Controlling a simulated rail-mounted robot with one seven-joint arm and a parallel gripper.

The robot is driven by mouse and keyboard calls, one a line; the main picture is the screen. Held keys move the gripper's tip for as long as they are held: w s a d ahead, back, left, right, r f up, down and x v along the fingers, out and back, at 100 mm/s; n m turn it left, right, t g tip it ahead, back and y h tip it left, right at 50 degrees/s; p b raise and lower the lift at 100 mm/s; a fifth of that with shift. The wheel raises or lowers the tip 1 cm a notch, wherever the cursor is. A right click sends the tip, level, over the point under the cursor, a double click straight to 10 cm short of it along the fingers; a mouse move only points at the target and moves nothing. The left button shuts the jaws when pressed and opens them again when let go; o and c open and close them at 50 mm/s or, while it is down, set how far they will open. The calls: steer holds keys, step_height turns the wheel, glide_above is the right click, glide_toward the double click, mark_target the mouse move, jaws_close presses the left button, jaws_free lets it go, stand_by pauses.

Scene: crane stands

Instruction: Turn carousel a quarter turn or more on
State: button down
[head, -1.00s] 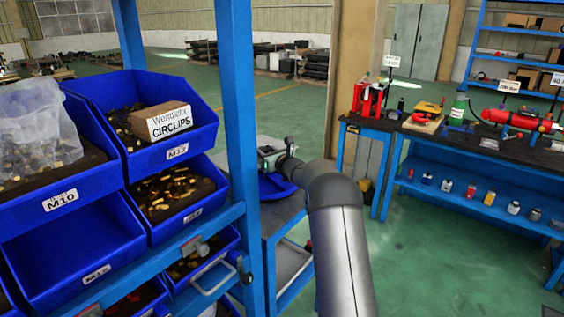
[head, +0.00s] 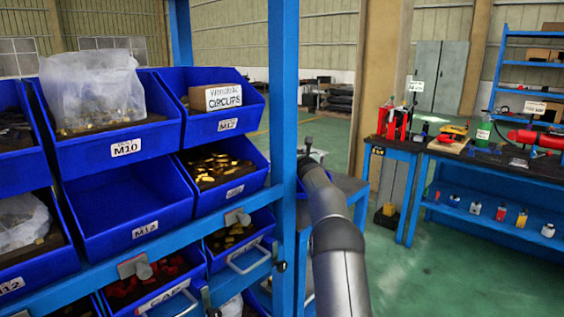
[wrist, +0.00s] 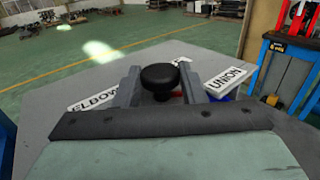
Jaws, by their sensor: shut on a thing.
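In the wrist view, my gripper (wrist: 157,86) is shut on a round black knob (wrist: 160,77), which stands between its two grey fingers. White labels reading ELBOW (wrist: 92,94) and UNION (wrist: 228,79) lie on either side of the knob, above a grey top (wrist: 70,85). A bit of blue shows by the UNION label and a bit of red behind the knob. The rest of the carousel is hidden by the gripper, so its turn cannot be told.
A blue rack of bins (head: 125,205) stands close on the left. A blue bench (head: 480,210) with tools and small jars is at the right, with a smaller blue stand (head: 395,153) beside it. Green floor (head: 440,275) is open at the lower right.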

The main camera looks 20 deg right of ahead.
stand_by(0.3)
steer(key=c, duration=0.9)
jaws_free()
steer(key=shift+s+a+f+b, duration=0.2)
steer(key=shift+s+b, duration=0.25)
steer(key=shift+b, duration=0.35)
steer(key=b+v, duration=0.6)
steer(key=v, duration=1)
steer(key=shift+s+a+r, duration=0.15)
steer(key=shift+s+r, duration=0.05)
